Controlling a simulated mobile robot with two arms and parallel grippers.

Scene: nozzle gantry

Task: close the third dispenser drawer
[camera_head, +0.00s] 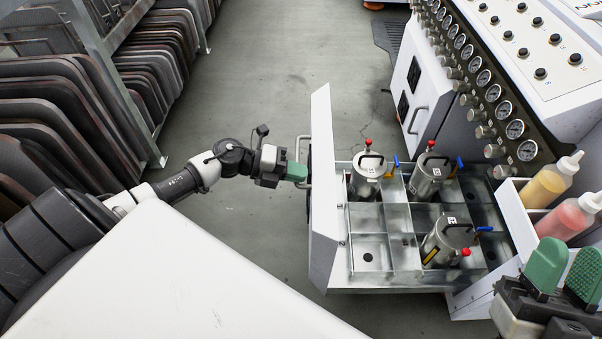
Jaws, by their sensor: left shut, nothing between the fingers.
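A dispenser drawer (324,215) stands pulled out of the machine, its white front panel facing left. Its grey metal tray has compartments. A grey bar handle (302,141) is on the front panel. My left gripper (300,172) is shut and empty, its green fingertips at the handle; I cannot tell whether they touch it. My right gripper (566,262) is open and empty at the lower right, its green fingers apart.
Another white drawer front (408,85) with a handle is closed behind the open one. A gauge panel (485,78) rises at the right. A yellow bottle (545,187) and a red bottle (566,220) stand in a side holder. Racked dark panels (60,95) line the left. The floor (270,65) between is clear.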

